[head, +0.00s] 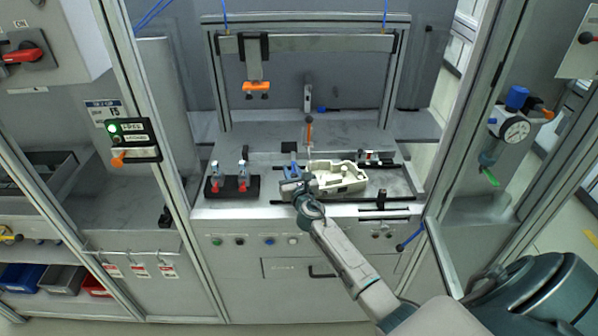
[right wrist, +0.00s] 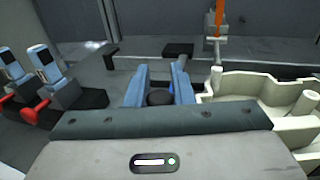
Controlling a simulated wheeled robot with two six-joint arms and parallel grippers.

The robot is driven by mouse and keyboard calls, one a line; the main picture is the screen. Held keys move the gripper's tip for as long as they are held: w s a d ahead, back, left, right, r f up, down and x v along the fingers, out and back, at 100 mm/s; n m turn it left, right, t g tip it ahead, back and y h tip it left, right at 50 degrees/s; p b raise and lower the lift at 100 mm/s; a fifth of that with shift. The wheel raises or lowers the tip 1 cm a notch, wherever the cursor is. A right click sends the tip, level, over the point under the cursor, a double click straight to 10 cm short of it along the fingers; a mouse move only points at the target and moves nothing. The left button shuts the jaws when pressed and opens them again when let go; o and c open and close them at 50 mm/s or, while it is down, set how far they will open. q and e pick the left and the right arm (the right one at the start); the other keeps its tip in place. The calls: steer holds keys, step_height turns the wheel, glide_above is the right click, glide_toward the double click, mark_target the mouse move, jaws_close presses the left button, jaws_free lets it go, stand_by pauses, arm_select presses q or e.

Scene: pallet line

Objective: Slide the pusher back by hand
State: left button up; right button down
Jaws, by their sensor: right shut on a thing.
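My right gripper (head: 291,173) reaches over the front of the station's worktop, just left of a cream housing (head: 338,178). In the right wrist view its two blue fingers (right wrist: 159,88) stand on either side of a dark round knob (right wrist: 160,97), and they are shut on it. The knob appears to be the pusher's handle. The rest of the pusher is mostly hidden by my fingers and wrist. The cream housing also shows close on the right in the right wrist view (right wrist: 245,100). My left gripper is not in view.
An orange-tipped upright rod (head: 309,130) stands behind the housing. An orange-ended unit (head: 257,88) hangs from the crossbar. An open door frame (head: 445,258) is at the right.

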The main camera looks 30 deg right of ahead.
steer(key=w+a, duration=0.1)
steer(key=a, duration=0.1)
steer(key=w+a, duration=0.2)
steer(key=a, duration=0.1)
steer(key=w+a+b, duration=0.1)
steer(key=a, duration=0.1)
steer(key=shift+w+a+f, duration=0.15)
steer(key=shift+w+a, duration=0.2)
steer(key=shift+a, duration=0.05)
steer(key=shift+w+a, duration=0.1)
steer(key=shift+a, duration=0.15)
steer(key=shift+d, duration=0.15)
steer(key=c, duration=1.3)
jaws_free()
steer(key=shift+c, duration=0.2)
steer(key=shift+o, duration=0.3)
steer(key=shift+w+a, duration=0.2)
steer(key=shift+a, duration=0.05)
steer(key=shift+s, duration=0.55)
steer(key=v, duration=0.9)
steer(key=shift+s+a+p, duration=0.25)
steer(key=shift+s+p, duration=0.1)
